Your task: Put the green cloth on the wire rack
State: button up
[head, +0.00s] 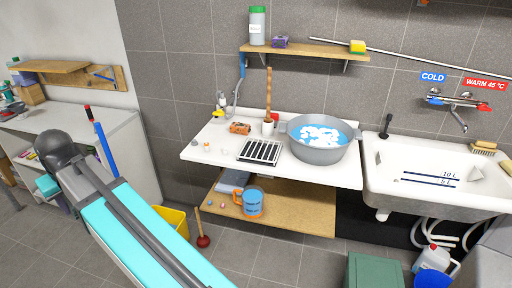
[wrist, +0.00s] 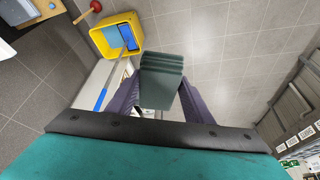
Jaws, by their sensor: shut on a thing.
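My gripper (wrist: 158,100) shows in the wrist view, its two purple fingers shut on the green cloth (wrist: 162,72). The cloth is dark grey-green and looks folded into a layered block. It is held above the grey tiled floor, with the yellow bucket beyond it to the upper left. The wire rack (head: 260,152), a dark frame with pale gaps between its bars, lies on the white counter left of the basin in the head view. Its top looks empty. I cannot make out the gripper fingers in the head view, where my arm covers the lower left.
A grey basin (head: 323,151) with foamy water stands right of the rack. A wooden brush handle (head: 268,92), an orange item (head: 240,128) and small objects stand around the rack. The yellow bucket (wrist: 108,32) and red plunger (wrist: 96,7) are on the floor.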

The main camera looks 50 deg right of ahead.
aim_at(260, 148)
jog(key=u, duration=0.05)
jog(key=i, duration=0.95)
jog(key=z, duration=0.05)
